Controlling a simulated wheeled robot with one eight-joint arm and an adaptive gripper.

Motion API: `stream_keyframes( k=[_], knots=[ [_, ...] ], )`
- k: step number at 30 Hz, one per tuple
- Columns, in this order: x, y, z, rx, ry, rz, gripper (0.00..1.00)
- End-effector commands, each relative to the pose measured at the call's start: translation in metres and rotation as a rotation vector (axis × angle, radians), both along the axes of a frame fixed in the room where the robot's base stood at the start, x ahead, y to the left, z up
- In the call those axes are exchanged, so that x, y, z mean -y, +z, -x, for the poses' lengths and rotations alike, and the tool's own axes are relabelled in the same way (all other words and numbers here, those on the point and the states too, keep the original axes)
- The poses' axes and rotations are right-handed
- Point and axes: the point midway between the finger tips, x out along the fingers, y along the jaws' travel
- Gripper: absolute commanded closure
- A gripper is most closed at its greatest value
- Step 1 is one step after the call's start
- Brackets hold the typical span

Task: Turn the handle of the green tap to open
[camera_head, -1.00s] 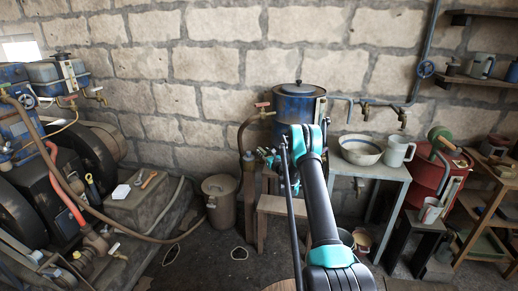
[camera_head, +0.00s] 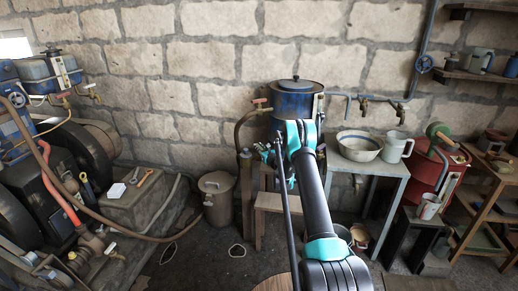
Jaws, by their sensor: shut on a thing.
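My gripper (camera_head: 266,151) shows small and partly hidden behind my own arm, at the lower front of the blue drum (camera_head: 296,99). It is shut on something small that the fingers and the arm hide. I cannot make out a green tap or its handle there. A tap with a reddish handle (camera_head: 262,102) sticks out on the left of the drum, above my gripper. Brass taps (camera_head: 364,106) hang from the wall pipe to the right of the drum.
A stool (camera_head: 268,203) stands below my gripper. A lidded bin (camera_head: 217,200) is to its left. A table (camera_head: 382,171) with a bowl (camera_head: 359,146) and a jug (camera_head: 395,147) stands to the right, near a red barrel (camera_head: 428,172). Machinery (camera_head: 50,165) fills the left side.

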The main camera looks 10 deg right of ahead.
Motion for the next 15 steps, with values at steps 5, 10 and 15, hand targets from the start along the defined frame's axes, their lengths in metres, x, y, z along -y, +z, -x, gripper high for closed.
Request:
stream_keyframes(
  k=[5, 10, 15],
  knots=[
    [0.0014, -0.0001, 0.0, 0.0, 0.034, 0.0, 1.0],
    [0.0029, -0.0004, -0.0004, 0.0, 0.12, 0.0, 1.0],
    [0.0032, -0.0003, -0.0005, 0.0, 0.239, 0.0, 1.0]
  ],
)
